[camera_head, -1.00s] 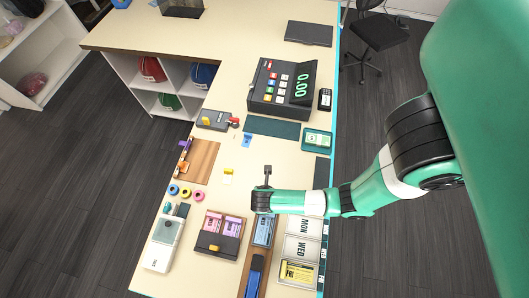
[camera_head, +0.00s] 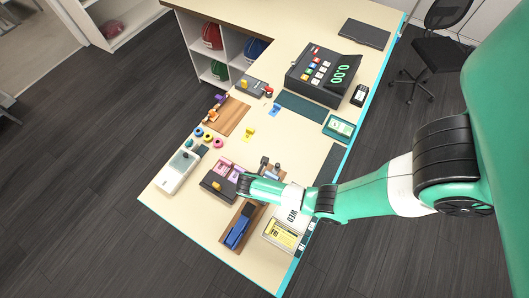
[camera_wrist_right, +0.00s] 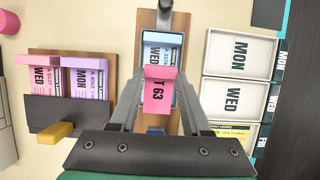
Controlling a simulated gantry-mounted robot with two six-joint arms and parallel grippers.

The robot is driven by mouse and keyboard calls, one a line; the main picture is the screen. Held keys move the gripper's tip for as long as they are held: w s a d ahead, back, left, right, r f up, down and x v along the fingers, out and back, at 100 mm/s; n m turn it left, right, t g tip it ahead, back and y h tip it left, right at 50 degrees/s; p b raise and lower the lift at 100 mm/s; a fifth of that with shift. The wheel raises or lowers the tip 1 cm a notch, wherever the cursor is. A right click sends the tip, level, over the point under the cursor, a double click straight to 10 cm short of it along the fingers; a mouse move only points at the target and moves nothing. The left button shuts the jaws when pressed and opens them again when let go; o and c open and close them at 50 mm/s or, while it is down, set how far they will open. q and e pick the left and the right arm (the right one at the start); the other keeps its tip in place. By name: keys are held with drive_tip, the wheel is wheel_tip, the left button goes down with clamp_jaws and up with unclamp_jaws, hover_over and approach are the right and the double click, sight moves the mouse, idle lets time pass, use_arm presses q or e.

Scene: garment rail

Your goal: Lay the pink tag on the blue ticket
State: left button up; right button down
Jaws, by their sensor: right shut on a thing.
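In the right wrist view, my right gripper (camera_wrist_right: 160,78) is shut on the pink tag (camera_wrist_right: 156,94), which shows dark lettering ending in "T 63". The tag overlaps the near part of the light blue ticket (camera_wrist_right: 162,40) in this view. Whether they touch I cannot tell. The blue ticket lies on a wooden board (camera_wrist_right: 149,20), and its near part is hidden by the tag and fingers. In the head view, my right arm reaches in from the right over this place and hides most of it. My left gripper is not in view.
Left of the blue ticket, a tray with pink and purple tickets (camera_wrist_right: 96,78) has a yellow handle (camera_wrist_right: 55,132). White "MON" and "WED" trays (camera_wrist_right: 207,88) stand to the right. A blue stapler (camera_head: 238,232) lies in front. The counter's middle (camera_head: 290,130) is mostly clear.

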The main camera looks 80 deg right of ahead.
wheel_tip(320, 180, down, 3)
drive_tip(key=b, duration=0.2)
drive_tip(key=shift+b, duration=0.35)
drive_tip(key=shift+f+b, duration=0.65)
drive_tip(key=shift+f, duration=0.25)
drive_tip(key=shift+a+f, duration=0.1)
drive_tip(key=shift+f, duration=0.2)
idle(0.5)
drive_tip(key=shift+c, duration=1.4)
unclamp_jaws()
drive_tip(key=shift+o, duration=1.4)
